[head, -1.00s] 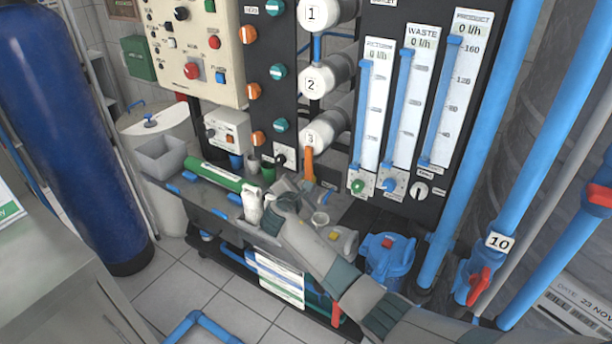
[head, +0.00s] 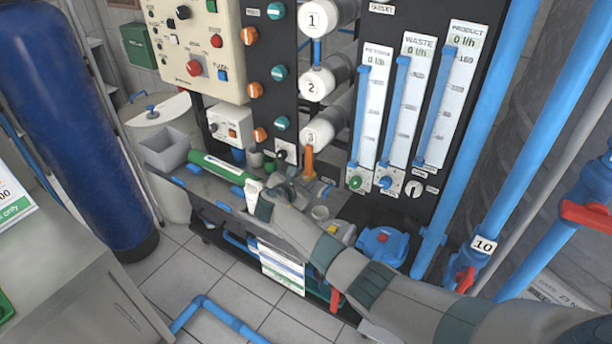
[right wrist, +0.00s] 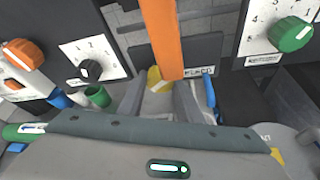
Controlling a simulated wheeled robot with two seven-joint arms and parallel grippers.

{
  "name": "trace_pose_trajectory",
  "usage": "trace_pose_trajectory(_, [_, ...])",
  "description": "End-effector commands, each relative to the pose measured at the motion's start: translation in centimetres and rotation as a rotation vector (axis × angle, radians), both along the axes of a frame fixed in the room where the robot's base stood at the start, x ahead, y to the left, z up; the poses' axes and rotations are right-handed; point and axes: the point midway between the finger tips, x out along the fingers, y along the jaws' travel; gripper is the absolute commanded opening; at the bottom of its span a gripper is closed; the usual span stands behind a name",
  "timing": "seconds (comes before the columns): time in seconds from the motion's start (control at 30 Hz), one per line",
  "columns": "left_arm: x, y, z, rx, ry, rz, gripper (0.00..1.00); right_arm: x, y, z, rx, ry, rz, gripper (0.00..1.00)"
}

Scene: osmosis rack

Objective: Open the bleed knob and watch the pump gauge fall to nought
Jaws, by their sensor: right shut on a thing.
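My right gripper (head: 292,187) reaches in from the lower right to the bench below the orange pipe (head: 309,163). In the right wrist view, my right gripper (right wrist: 173,100) has its fingers close around a yellow knob-like part (right wrist: 154,78), just beneath the orange pipe (right wrist: 162,38). The fingers hide much of that part, and its turn angle cannot be read. A label beside it is only partly legible. No pump gauge dial can be made out. The product meter (head: 449,95) and waste meter (head: 408,100) both read 0 l/h. My left gripper is out of view.
A black selector knob (right wrist: 91,70) and a green knob (right wrist: 290,34) flank the gripper. A blue housing (head: 380,250) is close to my right arm. Blue pipes rise at right.

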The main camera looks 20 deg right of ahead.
Motion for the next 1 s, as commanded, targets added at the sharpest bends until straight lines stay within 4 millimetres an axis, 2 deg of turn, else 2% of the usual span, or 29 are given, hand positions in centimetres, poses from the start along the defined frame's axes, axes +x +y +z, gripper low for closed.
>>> trace_pose_trajectory(0.27, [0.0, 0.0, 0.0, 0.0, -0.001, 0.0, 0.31, -0.1, 0.1, -0.2, 0.0, 0.003, 0.001, 0.1])
trace_pose_trajectory(0.3, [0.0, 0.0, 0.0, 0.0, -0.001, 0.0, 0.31, -0.1, 0.1, -0.2, 0.0, 0.003, 0.001, 0.39])
trace_pose_trajectory(0.37, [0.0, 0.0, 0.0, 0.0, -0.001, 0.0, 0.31, -0.1, 0.0, -0.2, 0.001, 0.002, 0.0, 0.51])
trace_pose_trajectory(0.77, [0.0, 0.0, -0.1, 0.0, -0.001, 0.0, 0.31, -0.1, 0.2, 0.0, 0.0, 0.0, 0.0, 0.51])
trace_pose_trajectory(1.0, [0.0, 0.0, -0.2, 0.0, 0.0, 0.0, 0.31, -1.2, 1.2, 0.5, 0.001, 0.0, 0.002, 0.51])
